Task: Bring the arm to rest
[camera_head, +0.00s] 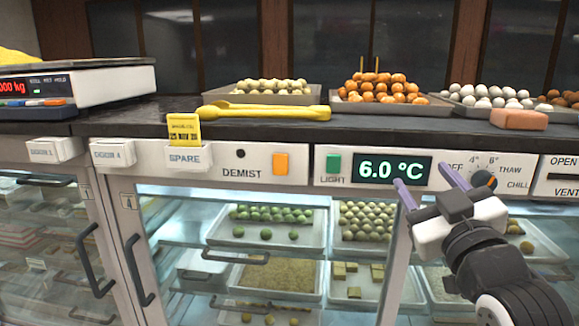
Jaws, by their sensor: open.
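My gripper (432,184) is at the lower right, in front of the counter's control panel (308,163). Its two purple fingers are apart and nothing shows between them. The fingers point up and away from me, toward the dial (484,181) and the right side of the green 6.0 °C display (380,169). I cannot tell whether a fingertip touches the panel. My arm reaches in from the bottom right corner.
Yellow tongs (265,111) lie on the dark counter top (150,115). Trays of sweets (380,92) stand behind them. A pink block (518,119) sits at the right edge. A scale (110,82) is at the left. Glass doors with handles (135,262) are below.

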